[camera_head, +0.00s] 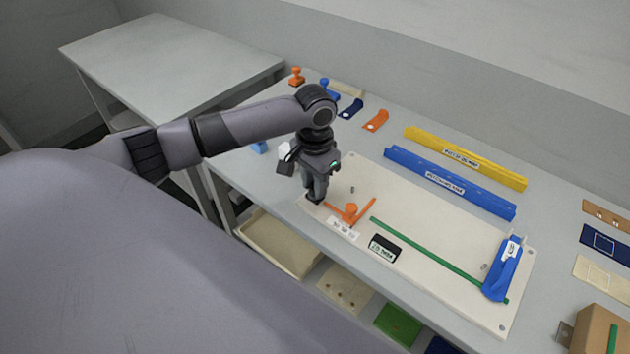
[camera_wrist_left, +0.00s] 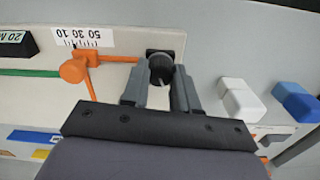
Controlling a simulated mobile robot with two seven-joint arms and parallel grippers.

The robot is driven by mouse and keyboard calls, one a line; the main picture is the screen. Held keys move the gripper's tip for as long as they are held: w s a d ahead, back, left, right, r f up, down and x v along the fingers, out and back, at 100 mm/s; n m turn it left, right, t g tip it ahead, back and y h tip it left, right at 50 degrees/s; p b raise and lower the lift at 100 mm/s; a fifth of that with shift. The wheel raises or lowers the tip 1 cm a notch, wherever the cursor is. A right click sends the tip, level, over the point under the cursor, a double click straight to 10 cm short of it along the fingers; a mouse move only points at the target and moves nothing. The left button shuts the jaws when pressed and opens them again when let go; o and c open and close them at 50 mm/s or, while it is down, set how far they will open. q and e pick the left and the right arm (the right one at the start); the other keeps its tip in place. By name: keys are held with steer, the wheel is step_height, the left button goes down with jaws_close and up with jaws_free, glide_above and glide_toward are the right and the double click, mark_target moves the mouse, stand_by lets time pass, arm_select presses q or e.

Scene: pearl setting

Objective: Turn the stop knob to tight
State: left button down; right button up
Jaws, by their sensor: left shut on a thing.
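The stop knob (camera_wrist_left: 160,68) is a dark round knob at the end of the pale board (camera_head: 440,265), beside the orange bar. My left gripper (camera_head: 315,197) points down over the board's left end. In the left wrist view its two grey fingers (camera_wrist_left: 160,88) are on either side of the knob, shut on it. In the head view the fingers largely hide the knob. No mark showing how tight the knob is can be read. My right gripper is in neither view.
An orange pivot piece (camera_head: 351,211), a white number label (camera_head: 343,229), a black box (camera_head: 384,248), a green strip (camera_head: 428,252) and a blue lever (camera_head: 502,272) sit on the board. Blue (camera_head: 448,183) and yellow (camera_head: 465,158) bars lie behind. A white block (camera_wrist_left: 242,100) stands close by.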

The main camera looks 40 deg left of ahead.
arm_select(q)
steer(key=m, duration=0.7)
steer(key=shift+w+r, duration=0.1)
steer(key=m, duration=0.7)
steer(key=shift+m, duration=0.3)
steer(key=m, duration=0.3)
steer(key=shift+m, duration=0.3)
steer(key=m, duration=0.3)
steer(key=shift+m, duration=0.4)
steer(key=m, duration=0.4)
steer(key=shift+w, duration=0.1)
steer(key=shift+m, duration=1.7)
